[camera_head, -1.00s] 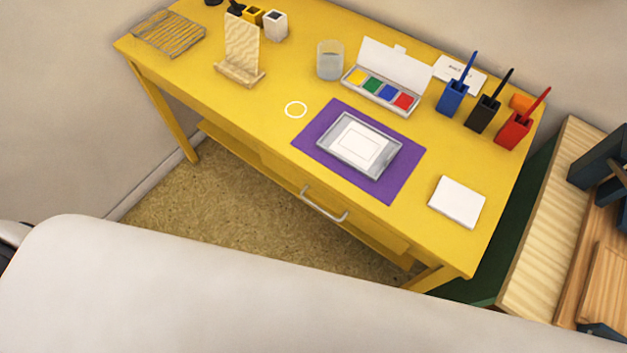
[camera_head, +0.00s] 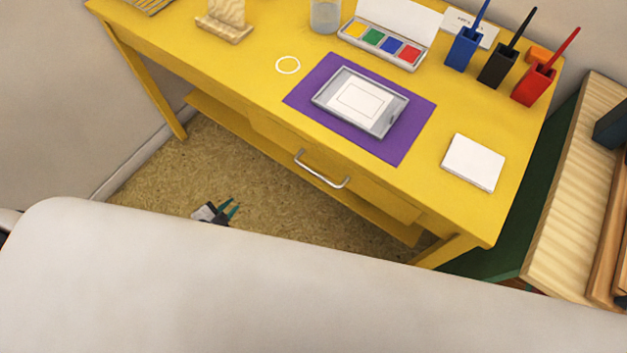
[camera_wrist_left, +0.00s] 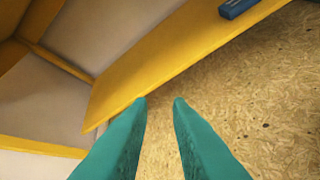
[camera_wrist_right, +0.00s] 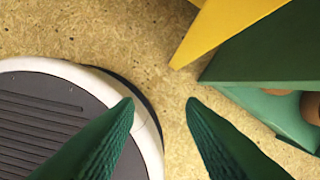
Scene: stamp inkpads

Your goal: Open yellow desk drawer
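The yellow desk (camera_head: 230,80) stands ahead, with its drawer (camera_head: 380,195) in the front below the top. The drawer looks closed and has a silver bar handle (camera_head: 321,170). My left gripper (camera_head: 232,208) is in front of the desk, left of the handle and apart from it. In the left wrist view its green fingers (camera_wrist_left: 160,101) are apart with nothing between them. My right gripper is hidden in the head view. In the right wrist view its green fingers (camera_wrist_right: 160,101) are apart and empty above the floor.
On the desk are a purple mat (camera_head: 410,140) with a grey tray (camera_head: 345,72), a white pad (camera_head: 473,162), an ink box (camera_head: 385,45) and several pen holders. A wooden-topped green cabinet (camera_head: 570,190) stands at the right. Floor in front of the desk is free.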

